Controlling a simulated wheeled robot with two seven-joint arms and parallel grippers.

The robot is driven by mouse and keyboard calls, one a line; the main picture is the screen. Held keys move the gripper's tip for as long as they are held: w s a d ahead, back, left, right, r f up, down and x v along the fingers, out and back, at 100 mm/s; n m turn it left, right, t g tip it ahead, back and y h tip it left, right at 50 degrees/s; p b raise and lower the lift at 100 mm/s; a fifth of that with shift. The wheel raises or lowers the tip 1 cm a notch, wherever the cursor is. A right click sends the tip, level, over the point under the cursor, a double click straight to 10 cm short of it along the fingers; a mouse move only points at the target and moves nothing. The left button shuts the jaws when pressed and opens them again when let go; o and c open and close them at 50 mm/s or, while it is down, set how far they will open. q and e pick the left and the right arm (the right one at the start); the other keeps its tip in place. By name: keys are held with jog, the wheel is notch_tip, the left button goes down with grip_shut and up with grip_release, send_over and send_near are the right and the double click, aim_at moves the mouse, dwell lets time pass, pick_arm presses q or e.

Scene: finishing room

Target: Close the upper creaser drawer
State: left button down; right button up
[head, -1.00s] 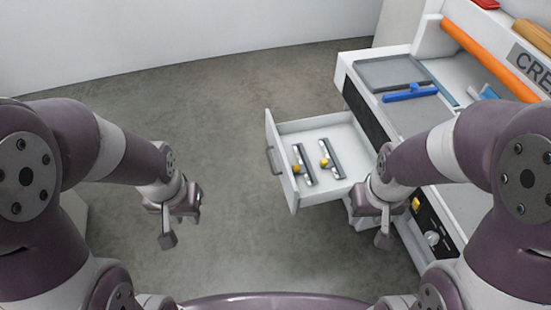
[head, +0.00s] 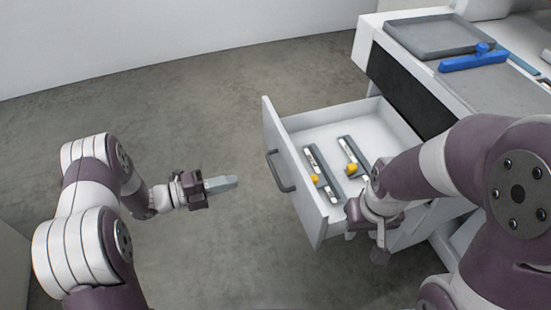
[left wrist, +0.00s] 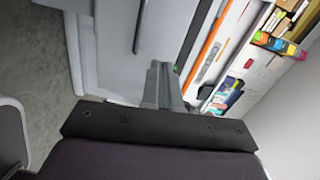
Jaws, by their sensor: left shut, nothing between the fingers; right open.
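The upper creaser drawer (head: 296,167) is pulled out from the white creaser cabinet (head: 381,60), with a grey bar handle (head: 281,172) on its front. Two metal bars with yellow knobs (head: 322,172) lie inside. My left gripper (head: 222,184) is shut and empty, to the left of the drawer front, pointing toward it and apart from the handle. In the left wrist view its closed fingers (left wrist: 160,88) point at a pale front with a grey bar. My right gripper (head: 380,235) is open and hangs beside the drawer's near side; its arm hides part of the cabinet.
On the cabinet top are a grey tray (head: 430,36) and a blue tool (head: 474,58). Grey floor (head: 200,110) left of the drawer is clear.

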pick_arm(q)
jog(key=r+m, duration=0.1)
jog(key=b, duration=0.1)
send_near(292, 165)
jog(key=shift+h, duration=0.4)
jog(key=x, duration=0.6)
jog(key=shift+w+d+f, duration=0.2)
jog(key=shift+d, duration=0.15)
pick_arm(e)
jog(key=shift+s+f, duration=0.25)
jog(key=shift+f, duration=0.4)
pick_arm(q)
jog(key=shift+d, duration=0.1)
